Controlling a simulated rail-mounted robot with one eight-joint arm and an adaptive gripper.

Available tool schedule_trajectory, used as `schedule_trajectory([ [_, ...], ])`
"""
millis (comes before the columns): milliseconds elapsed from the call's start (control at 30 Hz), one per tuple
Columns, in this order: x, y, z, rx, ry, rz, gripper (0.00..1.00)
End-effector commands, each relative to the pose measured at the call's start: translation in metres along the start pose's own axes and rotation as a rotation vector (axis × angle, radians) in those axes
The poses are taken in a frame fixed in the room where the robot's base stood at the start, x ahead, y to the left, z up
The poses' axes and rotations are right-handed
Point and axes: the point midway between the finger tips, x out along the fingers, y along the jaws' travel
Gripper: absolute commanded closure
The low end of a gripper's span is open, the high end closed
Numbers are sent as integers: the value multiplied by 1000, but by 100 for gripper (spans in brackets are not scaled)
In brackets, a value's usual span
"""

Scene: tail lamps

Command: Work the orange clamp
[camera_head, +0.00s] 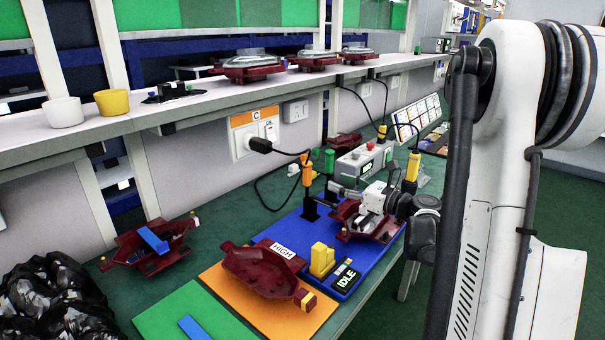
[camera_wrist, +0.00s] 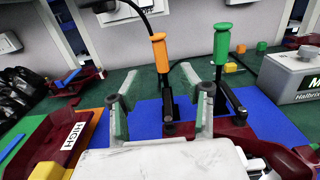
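The orange clamp (camera_head: 308,172) stands upright at the left back of the blue board, its orange handle pointing up from a black base. In the wrist view the orange clamp (camera_wrist: 160,55) shows between my two fingers, beyond their tips. My gripper (camera_wrist: 157,92) is open, with nothing between the fingers that I can see it touching. In the head view my gripper (camera_head: 374,198) is over the dark red lamp housing (camera_head: 350,214), right of the orange clamp. Depth between fingers and clamp is hard to judge.
A green-handled clamp (camera_wrist: 222,45) stands close right of the orange one. A yellow-handled clamp (camera_head: 411,170) is farther right. A grey machine (camera_head: 362,160) is behind. The HIGH lamp housing (camera_head: 262,268) lies on the orange mat. Yellow blocks (camera_head: 321,260) and the IDLE display (camera_head: 346,279) are on the blue board.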

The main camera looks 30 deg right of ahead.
Motion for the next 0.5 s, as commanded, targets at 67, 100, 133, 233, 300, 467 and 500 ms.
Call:
schedule_trajectory([
  [67,14,1,-1,-1,1,2,60],
  [100,21,2,-1,-1,1,4,60],
  [133,27,1,-1,-1,1,4,60],
  [233,46,2,-1,-2,1,4,60],
  [300,59,2,-1,-2,1,4,60],
  [467,88,1,-1,-3,1,3,60],
  [500,94,1,-1,-3,1,2,60],
])
